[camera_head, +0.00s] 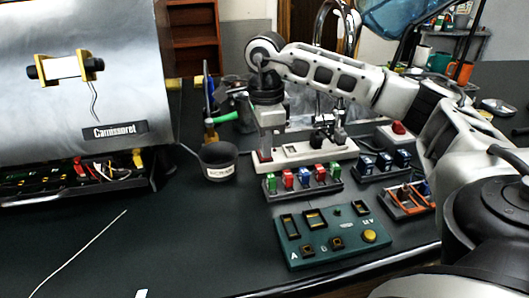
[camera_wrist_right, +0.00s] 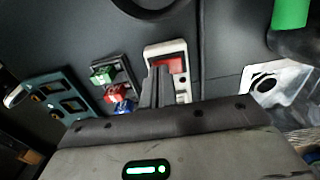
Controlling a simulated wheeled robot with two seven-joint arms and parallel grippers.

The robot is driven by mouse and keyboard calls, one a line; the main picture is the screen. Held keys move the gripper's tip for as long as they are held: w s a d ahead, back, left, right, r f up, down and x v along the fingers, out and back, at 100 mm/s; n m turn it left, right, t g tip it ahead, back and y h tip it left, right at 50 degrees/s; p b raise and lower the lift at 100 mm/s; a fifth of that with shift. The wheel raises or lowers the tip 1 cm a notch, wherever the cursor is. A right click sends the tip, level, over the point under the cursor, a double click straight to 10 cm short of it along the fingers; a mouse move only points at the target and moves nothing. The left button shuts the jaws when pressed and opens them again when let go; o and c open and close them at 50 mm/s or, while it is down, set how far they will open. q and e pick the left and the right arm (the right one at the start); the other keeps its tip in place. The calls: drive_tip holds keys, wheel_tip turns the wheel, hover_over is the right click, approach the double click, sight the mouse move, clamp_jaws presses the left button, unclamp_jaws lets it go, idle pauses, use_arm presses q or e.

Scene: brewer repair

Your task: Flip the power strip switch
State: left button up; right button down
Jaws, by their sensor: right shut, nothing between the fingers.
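The white power strip (camera_head: 312,153) lies on the dark table, with a black plug in its right part in the head view. Its red rocker switch (camera_wrist_right: 171,65) sits at one end of the strip (camera_wrist_right: 181,88) in the right wrist view. My right gripper (camera_head: 265,155) points down at the left end of the strip. Its fingers (camera_wrist_right: 158,72) are shut and empty, with the tips right at the red switch and partly covering it. I cannot tell whether they touch it or how the switch is set. My left gripper is not in view.
A rack of coloured switches (camera_head: 304,182) and a green control panel (camera_head: 330,236) lie in front of the strip. A steel brewer housing (camera_head: 85,100) stands at far left. The front left table is mostly clear.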

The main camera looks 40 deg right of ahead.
wheel_tip(320, 180, up, 7)
drive_tip(key=p, duration=0.5)
drive_tip(key=shift+p, duration=0.35)
idle(0.5)
